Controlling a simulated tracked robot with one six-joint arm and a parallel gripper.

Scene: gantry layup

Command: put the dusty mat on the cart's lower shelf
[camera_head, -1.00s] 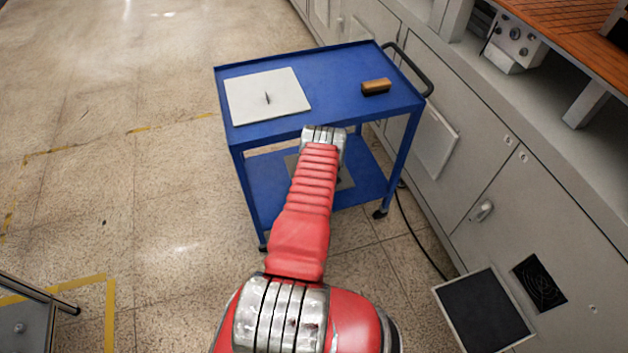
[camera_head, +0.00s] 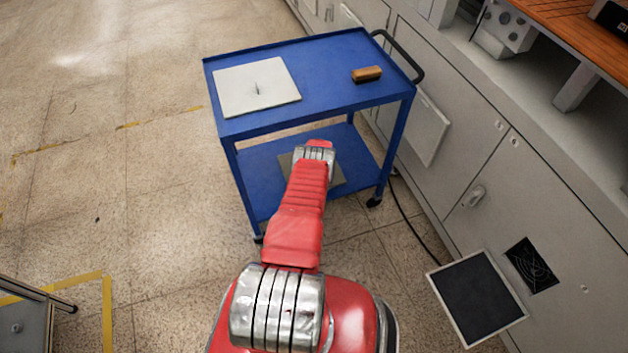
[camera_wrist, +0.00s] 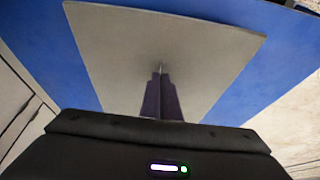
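The dusty mat is a flat grey sheet (camera_wrist: 205,60) with a small upright tab at its middle. In the head view the mat (camera_head: 337,172) is in the lower-shelf opening of the blue cart, partly hidden by my arm. My gripper (camera_wrist: 160,73) has its fingers close together on the tab. The blue lower shelf (camera_head: 257,185) shows around the mat. I cannot tell whether the mat rests on the shelf or hangs just above it. In the head view my fingers are hidden behind my wrist.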

